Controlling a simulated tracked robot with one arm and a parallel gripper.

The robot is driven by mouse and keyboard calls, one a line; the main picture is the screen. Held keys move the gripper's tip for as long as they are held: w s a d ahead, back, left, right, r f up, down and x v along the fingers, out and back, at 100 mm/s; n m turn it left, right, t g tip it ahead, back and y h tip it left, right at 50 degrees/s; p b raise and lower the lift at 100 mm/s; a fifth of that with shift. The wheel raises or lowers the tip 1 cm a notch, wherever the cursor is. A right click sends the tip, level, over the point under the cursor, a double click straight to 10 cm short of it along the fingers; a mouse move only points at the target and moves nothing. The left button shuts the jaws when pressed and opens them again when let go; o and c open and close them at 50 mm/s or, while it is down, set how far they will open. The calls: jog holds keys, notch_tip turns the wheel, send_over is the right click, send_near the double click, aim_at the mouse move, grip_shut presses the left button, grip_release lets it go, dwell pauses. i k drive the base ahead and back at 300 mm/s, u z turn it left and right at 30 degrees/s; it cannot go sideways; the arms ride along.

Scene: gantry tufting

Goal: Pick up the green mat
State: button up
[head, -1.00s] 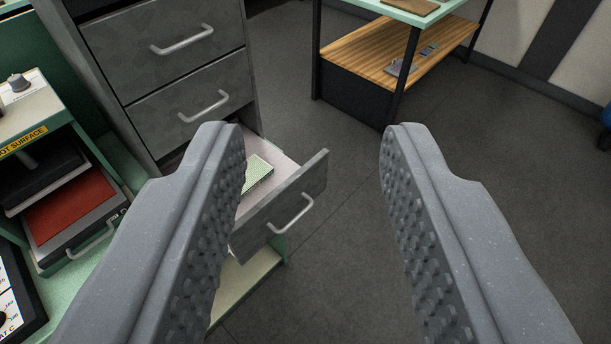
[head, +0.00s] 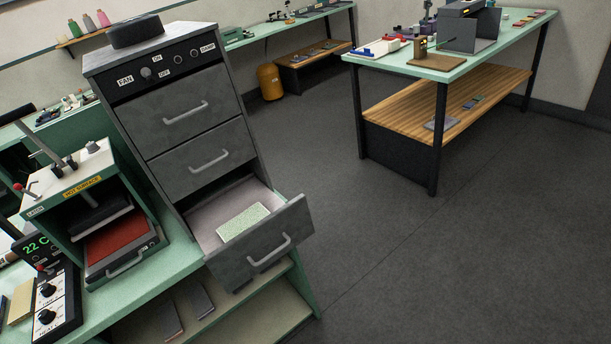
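A pale green, speckled rectangular mat (head: 242,222) lies flat inside the open bottom drawer (head: 272,250) of the grey cabinet (head: 185,125), left of the picture's middle. All of its top face shows, clear of the drawer front. My gripper is out of the picture, so I cannot see its fingers or where they are relative to the mat.
Left of the cabinet stands a green press labelled hot surface (head: 82,187) with a red pad. A control box with dials (head: 50,308) is at the lower left. A workbench with a wooden shelf (head: 405,100) is at the upper right. The floor (head: 440,270) at right is clear.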

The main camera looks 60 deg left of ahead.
aim_at(257, 212)
jog(key=z, duration=0.9)
jog(key=k, duration=2.3)
jog(key=u, duration=1.3)
jog(key=i, duration=1.5)
jog(key=z, duration=0.05)
